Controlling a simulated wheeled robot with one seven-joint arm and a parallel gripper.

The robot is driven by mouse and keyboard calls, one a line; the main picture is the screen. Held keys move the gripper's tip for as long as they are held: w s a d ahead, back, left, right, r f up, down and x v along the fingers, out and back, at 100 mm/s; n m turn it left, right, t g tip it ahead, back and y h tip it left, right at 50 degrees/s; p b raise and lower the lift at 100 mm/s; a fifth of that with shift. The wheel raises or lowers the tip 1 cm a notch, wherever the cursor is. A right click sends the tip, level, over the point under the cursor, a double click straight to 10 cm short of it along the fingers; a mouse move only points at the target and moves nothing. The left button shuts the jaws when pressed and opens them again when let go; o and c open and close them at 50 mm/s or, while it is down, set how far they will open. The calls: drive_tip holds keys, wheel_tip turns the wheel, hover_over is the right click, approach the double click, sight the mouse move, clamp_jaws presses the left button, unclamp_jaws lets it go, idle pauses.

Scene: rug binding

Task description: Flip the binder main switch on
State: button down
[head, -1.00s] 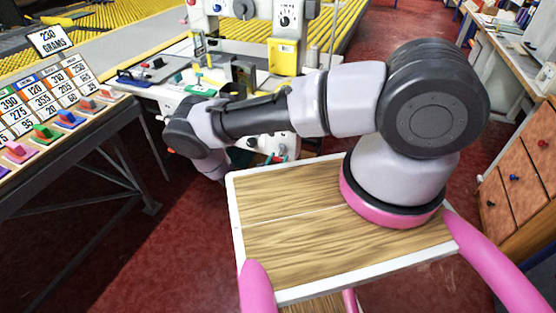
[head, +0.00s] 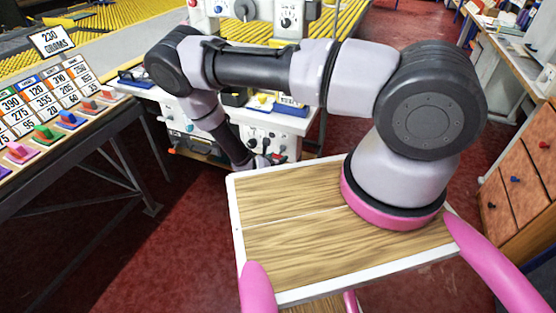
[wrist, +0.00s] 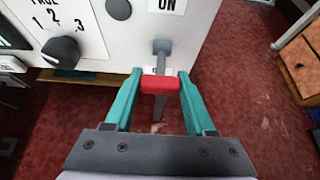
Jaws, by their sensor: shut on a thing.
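The main switch is a grey lever with a red grip (wrist: 160,86) on a white machine panel (wrist: 130,40). In the wrist view the lever hangs down from its pivot. An ON label (wrist: 167,5) sits above it; a second label behind the lever is mostly covered. My gripper (wrist: 160,78) has its teal fingers on both sides of the red grip and is shut on it. In the head view my gripper (head: 262,161) is at the lower front of the white binder (head: 275,123), just beyond my wooden deck; the switch is hard to make out there.
A black dial knob (wrist: 61,50) with numbers and a black knob (wrist: 118,8) are left of the lever. Red floor is open below and right.

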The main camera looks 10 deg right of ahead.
sight(280, 152)
drive_tip(key=r+g+y, duration=0.2)
drive_tip(key=shift+w+g, duration=0.1)
drive_tip(key=shift+g, duration=0.2)
drive_tip(key=shift+w+d+r+g+y, duration=0.1)
drive_tip(key=shift+r+g+y, duration=0.15)
drive_tip(key=shift+g+y, duration=0.25)
drive_tip(key=shift+w+d+r+g+y, duration=0.1)
drive_tip(key=shift+r+g+y, duration=0.15)
drive_tip(key=shift+g, duration=0.45)
drive_tip(key=shift+c, duration=1.2)
unclamp_jaws()
drive_tip(key=v, duration=1.1)
drive_tip(key=shift+d, duration=0.15)
